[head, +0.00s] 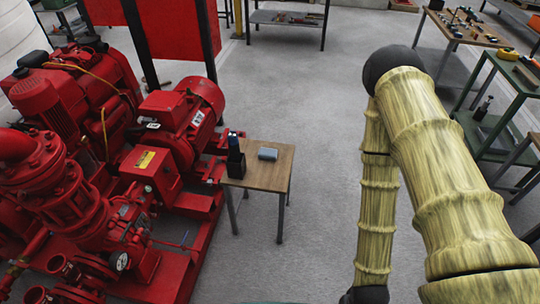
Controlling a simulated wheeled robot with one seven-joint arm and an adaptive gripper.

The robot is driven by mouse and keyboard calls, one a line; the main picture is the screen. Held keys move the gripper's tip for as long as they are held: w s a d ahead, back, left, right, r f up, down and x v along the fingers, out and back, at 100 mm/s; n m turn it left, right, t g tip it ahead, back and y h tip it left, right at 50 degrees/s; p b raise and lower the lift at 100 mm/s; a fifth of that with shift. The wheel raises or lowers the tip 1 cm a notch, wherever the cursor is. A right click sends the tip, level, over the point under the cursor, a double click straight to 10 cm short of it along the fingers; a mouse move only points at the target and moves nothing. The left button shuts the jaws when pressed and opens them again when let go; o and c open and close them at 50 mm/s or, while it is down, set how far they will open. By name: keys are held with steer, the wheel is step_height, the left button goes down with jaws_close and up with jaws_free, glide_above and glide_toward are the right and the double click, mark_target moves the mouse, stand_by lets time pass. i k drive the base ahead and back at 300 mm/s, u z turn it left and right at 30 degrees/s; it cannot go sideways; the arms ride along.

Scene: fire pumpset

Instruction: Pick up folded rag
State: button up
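A small grey-blue item (267,153), which looks like the folded rag, lies on a small wooden-topped table (262,177) near the middle of the view. It is too small to make out any folds. My arm reaches in from the right, bends at a dark elbow and runs down to the bottom edge, well to the right of the small table. My gripper is outside the picture, so its fingers cannot be seen.
A dark upright object (235,160) stands on the table's left side, close to the rag. Red pump machinery (110,150) fills the left, right beside the table. Open grey floor (310,90) lies behind and right of the table. Green and wooden workbenches (510,80) stand at right.

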mark_target(264, 153)
steer(key=u, duration=0.6)
steer(key=i, duration=1.2)
steer(key=z, duration=0.45)
